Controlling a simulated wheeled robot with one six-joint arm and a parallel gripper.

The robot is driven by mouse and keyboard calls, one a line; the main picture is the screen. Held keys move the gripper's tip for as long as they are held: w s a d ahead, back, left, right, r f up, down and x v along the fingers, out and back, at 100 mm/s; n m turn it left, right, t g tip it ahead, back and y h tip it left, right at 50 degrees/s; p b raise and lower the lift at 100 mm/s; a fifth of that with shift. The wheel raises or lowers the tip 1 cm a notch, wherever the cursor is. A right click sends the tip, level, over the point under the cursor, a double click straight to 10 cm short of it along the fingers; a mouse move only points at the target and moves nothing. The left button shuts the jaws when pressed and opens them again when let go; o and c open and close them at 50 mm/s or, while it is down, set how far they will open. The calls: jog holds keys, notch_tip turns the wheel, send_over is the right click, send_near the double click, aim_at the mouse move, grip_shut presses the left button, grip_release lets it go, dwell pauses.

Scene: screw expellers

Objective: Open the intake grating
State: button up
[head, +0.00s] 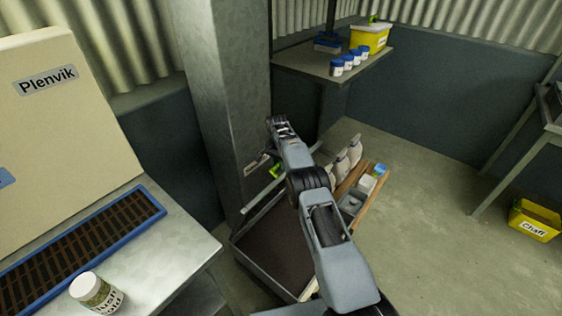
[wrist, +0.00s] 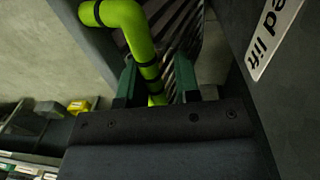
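A dark slatted grating (wrist: 186,45) shows at the top of the wrist view. A thick lime-green bent handle (wrist: 128,20) with black bands lies in front of it. My gripper (wrist: 156,85) has its dark green fingers apart, one on each side of the handle's lower stretch, with what look like gaps between. In the head view, a bit of the lime handle (head: 275,171) shows by the grey column, above an open-topped bin (head: 240,248) with a dark inside. My arm covers part of this area and my fingertips cannot be made out there.
A panel ending in "ed lift" (wrist: 274,34) is close on the wrist view's right. In the head view, a grey column (head: 215,90) stands behind the bin. A table (head: 190,235) with a blue-framed grille and jar is left. Open floor (head: 420,190) lies right.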

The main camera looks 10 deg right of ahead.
jog(key=shift+o, duration=0.9)
jog(key=shift+d+r, duration=0.3)
jog(key=shift+d, duration=0.05)
jog(key=shift+w+r, duration=0.1)
jog(key=shift+r, duration=0.15)
notch_tip(320, 180, up, 13)
jog(key=p, duration=1.3)
jog(key=shift+w+a, duration=0.25)
jog(key=shift+w, duration=0.05)
jog(key=shift+r, duration=0.1)
